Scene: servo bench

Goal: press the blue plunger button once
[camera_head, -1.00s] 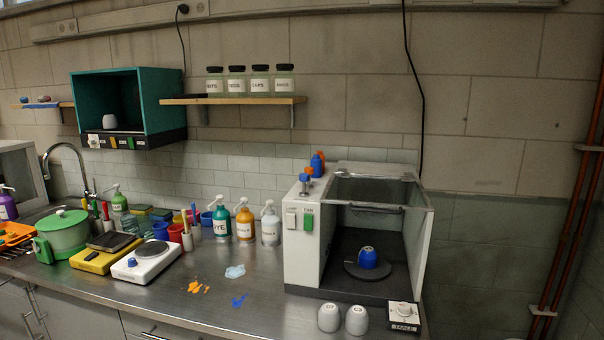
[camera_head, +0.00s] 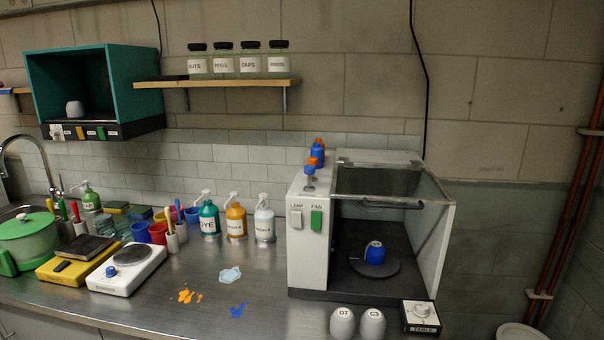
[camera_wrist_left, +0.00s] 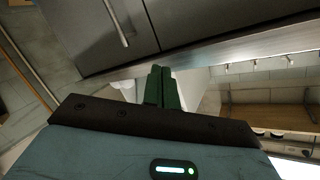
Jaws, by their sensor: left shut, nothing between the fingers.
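A blue plunger button (camera_head: 309,171) on a pale stem stands on top of the white left housing of the open-fronted box (camera_head: 308,245) in the head view. Orange parts and a blue object sit close behind it, and their exact shapes are too small to tell. My left gripper (camera_wrist_left: 161,72) shows only in the left wrist view, with its green fingers together and nothing between them. It is away from the button, near grey cabinet fronts and a counter edge. My right gripper is in neither view.
Lamp (camera_head: 296,219) and fan (camera_head: 316,220) switches are on the housing front. A blue cup (camera_head: 374,253) sits on the dark turntable inside. Two white cups and a table knob box (camera_head: 421,316) stand in front. Pump bottles (camera_head: 236,221) stand left; the counter between is mostly free, with small spills.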

